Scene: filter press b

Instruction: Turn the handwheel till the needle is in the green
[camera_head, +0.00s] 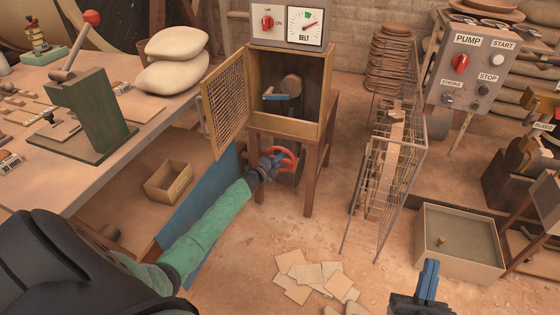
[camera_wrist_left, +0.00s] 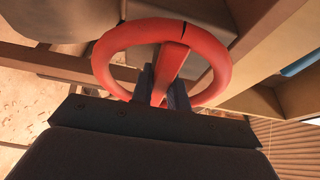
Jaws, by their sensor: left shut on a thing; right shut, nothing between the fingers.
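The red handwheel (camera_head: 290,154) sits low at the front of the wooden stand, under the open cabinet. My left gripper (camera_head: 271,163) is at its left side. In the left wrist view, the blue fingers (camera_wrist_left: 162,92) stand on either side of a spoke of the handwheel (camera_wrist_left: 108,58), shut on it. The rim carries a black mark at its upper right there. The round dial (camera_head: 305,26) labelled BELT has a green patch near its top; its needle is too small to read surely. My right gripper (camera_head: 429,275) is shut and empty, low above the floor at right.
The cabinet's mesh door (camera_head: 226,104) hangs open to the left above my left arm. A wire rack (camera_head: 387,180) stands right of the stand. Flat tiles (camera_head: 312,277) lie on the floor in front. A square bin (camera_head: 459,262) stands at right. A workbench (camera_head: 165,125) fills the left.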

